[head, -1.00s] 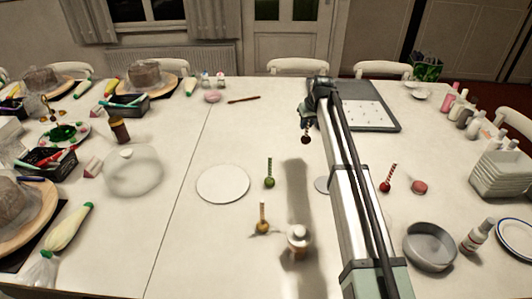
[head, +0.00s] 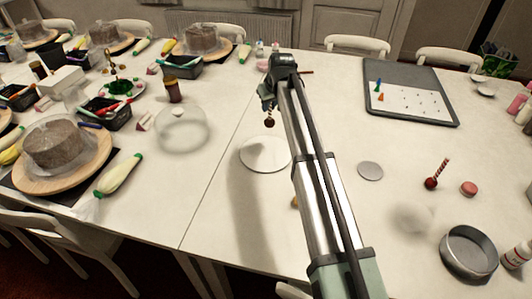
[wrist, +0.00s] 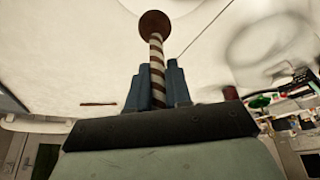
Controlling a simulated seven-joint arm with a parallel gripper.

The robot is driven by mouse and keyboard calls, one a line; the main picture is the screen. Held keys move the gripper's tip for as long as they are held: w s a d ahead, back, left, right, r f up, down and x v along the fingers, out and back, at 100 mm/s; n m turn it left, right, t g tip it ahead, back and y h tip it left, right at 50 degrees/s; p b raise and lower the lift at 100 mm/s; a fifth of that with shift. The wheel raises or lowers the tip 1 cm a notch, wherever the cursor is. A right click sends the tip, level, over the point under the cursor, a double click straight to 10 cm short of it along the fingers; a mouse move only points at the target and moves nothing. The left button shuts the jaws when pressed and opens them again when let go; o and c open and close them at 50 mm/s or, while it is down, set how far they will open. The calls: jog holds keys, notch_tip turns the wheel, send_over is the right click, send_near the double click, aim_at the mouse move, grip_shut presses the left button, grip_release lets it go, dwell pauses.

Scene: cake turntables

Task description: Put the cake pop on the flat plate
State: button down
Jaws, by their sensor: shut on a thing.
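My gripper (head: 268,103) is shut on the stick of a cake pop with a dark brown ball (head: 270,123). In the wrist view, my gripper (wrist: 157,80) clasps the brown-and-white striped stick, and the brown ball (wrist: 154,24) points away from the fingers. In the head view the ball hangs downward. The flat white plate (head: 262,158) is on the table just below the ball in the picture. The ball appears above the plate's far part, apart from it. My arm covers the plate's right edge.
A glass dome (head: 181,130) stands left of the plate. A dark tray (head: 395,70) lies behind. My arm hides some table.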

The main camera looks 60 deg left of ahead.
jog(key=shift+s+d+f, duration=0.3)
jog(key=shift+s+f, duration=0.15)
jog(key=shift+f, duration=1.25)
jog(key=shift+s+d+f, duration=0.3)
jog(key=shift+s+f, duration=0.2)
jog(key=shift+f, duration=1.25)
jog(key=shift+s+d+f, duration=0.3)
jog(key=shift+s+f, duration=0.15)
jog(key=shift+f, duration=1.25)
jog(key=c, duration=1.1)
grip_release()
jog(key=shift+f, duration=0.1)
jog(key=shift+o, duration=0.2)
jog(key=v, duration=1.2)
jog(key=shift+w, duration=0.1)
